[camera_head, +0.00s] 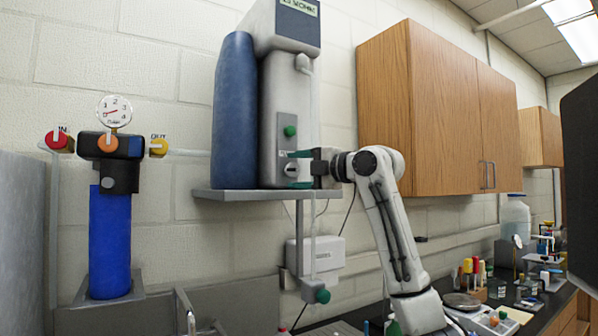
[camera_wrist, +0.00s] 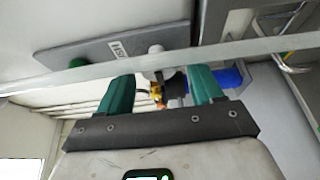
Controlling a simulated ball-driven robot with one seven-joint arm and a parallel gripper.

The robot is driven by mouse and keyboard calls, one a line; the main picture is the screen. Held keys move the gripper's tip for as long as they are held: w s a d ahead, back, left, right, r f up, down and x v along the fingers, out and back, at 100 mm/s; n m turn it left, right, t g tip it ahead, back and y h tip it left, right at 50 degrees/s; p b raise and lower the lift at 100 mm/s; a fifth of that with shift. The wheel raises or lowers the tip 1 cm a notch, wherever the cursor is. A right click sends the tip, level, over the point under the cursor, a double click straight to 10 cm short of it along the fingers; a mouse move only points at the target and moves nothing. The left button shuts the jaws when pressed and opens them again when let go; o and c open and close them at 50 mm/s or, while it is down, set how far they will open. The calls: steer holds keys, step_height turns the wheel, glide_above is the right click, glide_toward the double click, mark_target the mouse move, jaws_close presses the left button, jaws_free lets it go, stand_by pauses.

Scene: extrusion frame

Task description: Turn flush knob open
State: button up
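The flush knob (camera_head: 291,170) is a small white round knob on the grey panel of the water unit, below a green knob (camera_head: 290,131). My gripper (camera_head: 300,170) comes in from the right, its green fingers open, one above and one below the white knob. In the wrist view, the white knob (camera_wrist: 156,62) shows in the gap between the fingertips of my gripper (camera_wrist: 161,74), with space on both sides. I cannot tell whether a finger touches it.
The water unit and its blue tank (camera_head: 233,110) stand on a grey wall shelf (camera_head: 225,195). A blue filter (camera_head: 110,240) with red and yellow knobs is at left. Wooden cabinets (camera_head: 435,110) hang close to my arm. A clear tube (camera_wrist: 230,50) crosses the wrist view.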

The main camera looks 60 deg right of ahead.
steer(key=s+a+b, duration=0.1)
steer(key=s+b, duration=0.2)
steer(key=s, duration=0.7)
steer(key=shift+s+a, duration=0.3)
steer(key=shift+s, duration=0.05)
stand_by(0.4)
